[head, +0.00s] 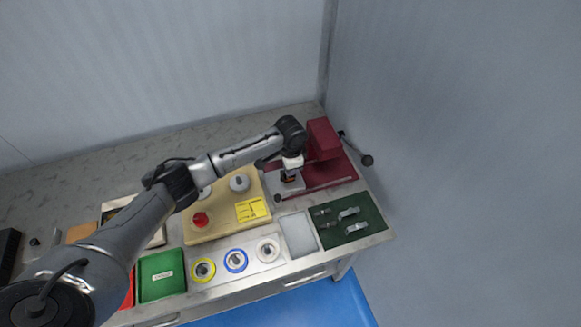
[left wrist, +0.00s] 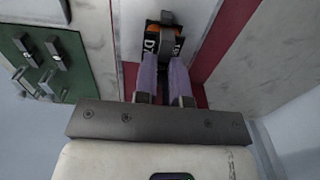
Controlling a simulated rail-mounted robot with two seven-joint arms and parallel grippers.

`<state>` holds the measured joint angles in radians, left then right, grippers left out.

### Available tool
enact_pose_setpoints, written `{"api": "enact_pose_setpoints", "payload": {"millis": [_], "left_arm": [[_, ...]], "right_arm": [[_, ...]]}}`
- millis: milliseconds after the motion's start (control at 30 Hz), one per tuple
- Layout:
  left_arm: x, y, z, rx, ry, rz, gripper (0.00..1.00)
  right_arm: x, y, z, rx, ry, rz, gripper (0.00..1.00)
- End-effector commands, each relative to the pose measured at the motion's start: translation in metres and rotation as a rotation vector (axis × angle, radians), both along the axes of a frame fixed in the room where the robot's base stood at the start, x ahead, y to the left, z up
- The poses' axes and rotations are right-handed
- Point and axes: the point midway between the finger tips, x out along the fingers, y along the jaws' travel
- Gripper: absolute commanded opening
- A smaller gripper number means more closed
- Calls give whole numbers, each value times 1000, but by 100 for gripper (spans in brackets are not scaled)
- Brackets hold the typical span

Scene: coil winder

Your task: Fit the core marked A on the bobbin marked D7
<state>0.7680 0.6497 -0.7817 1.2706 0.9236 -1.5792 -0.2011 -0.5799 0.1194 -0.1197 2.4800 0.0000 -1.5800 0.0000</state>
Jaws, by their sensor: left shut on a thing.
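My left gripper (head: 291,168) is over the pale plate at the foot of the dark red winder (head: 322,138). In the left wrist view its two fingers (left wrist: 165,66) are shut on a grey metal piece, seemingly a core (left wrist: 166,42). The core is right at a black bobbin (left wrist: 153,42) with orange winding and a white label reading D7. I cannot tell whether the core is seated in the bobbin or only against it. The bobbin also shows small under the gripper in the head view (head: 288,178). No letter A is readable on the core. My right gripper is out of view.
A green mat (head: 372,211) with several metal cores (head: 350,212) lies at the right, beside an empty grey tray (head: 298,234). Yellow, blue and white ringed spools (head: 236,261), a green bin (head: 162,288) and a beige panel with a red button (head: 200,219) stand left.

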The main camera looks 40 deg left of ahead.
Motion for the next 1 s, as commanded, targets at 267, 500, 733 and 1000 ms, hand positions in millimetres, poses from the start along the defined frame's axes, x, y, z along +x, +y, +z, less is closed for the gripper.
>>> {"api": "enact_pose_setpoints", "payload": {"millis": [267,500,733,1000], "left_arm": [[0,0,-1,0,0,0,0],[0,0,-7,0,0,1,0],[0,0,-9,0,0,0,24],[0,0,-9,0,0,0,41]], "right_arm": [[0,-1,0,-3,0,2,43],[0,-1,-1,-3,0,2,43],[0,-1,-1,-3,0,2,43],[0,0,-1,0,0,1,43]]}}
